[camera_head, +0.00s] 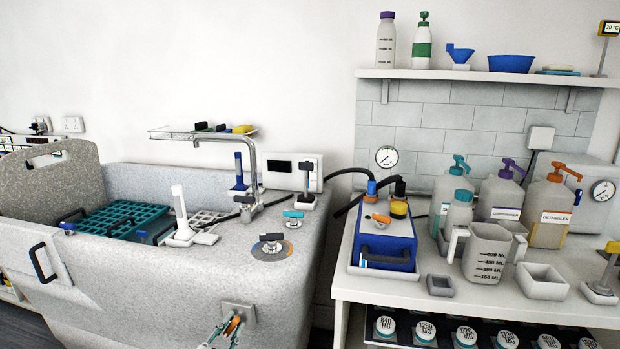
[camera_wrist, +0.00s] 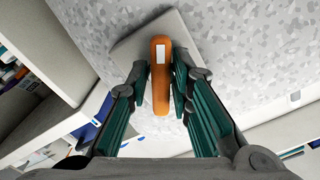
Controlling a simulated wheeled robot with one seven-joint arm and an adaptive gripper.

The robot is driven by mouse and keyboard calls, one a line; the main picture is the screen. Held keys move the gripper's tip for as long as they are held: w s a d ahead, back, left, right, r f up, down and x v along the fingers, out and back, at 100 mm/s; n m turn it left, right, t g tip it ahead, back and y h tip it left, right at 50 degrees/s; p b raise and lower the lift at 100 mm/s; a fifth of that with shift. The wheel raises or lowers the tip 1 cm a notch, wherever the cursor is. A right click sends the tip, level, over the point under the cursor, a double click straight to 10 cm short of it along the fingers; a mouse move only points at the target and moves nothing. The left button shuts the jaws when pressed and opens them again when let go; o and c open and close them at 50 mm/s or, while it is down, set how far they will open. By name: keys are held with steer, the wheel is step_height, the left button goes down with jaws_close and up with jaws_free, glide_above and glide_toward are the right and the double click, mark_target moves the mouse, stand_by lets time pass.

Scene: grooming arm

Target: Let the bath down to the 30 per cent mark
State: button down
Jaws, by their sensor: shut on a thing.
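The bath (camera_head: 130,285) is a speckled grey tub on the left in the head view. An orange lever (camera_wrist: 161,100) with a small white label stands on a square grey plate (camera_wrist: 125,50) on the speckled outer wall. The plate also shows low on the bath's front in the head view (camera_head: 238,311). My gripper (camera_wrist: 160,88) is around the lever, a teal-padded finger on each side, and is shut on it. In the head view my gripper (camera_head: 228,330) partly hides the lever. The water and any level marks cannot be made out.
Teal racks (camera_head: 120,217) lie inside the bath. A white shower head and taps stand on its rim. To the right, a counter (camera_head: 390,288) holds a blue pump unit (camera_head: 385,245), jugs and pump bottles. The floor shows at the lower left.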

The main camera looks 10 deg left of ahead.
steer(key=shift+r, duration=0.1)
stand_by(0.3)
steer(key=shift+m, duration=1.4)
steer(key=shift+m, duration=1.4)
steer(key=shift+m, duration=2.8)
steer(key=shift+b, duration=0.3)
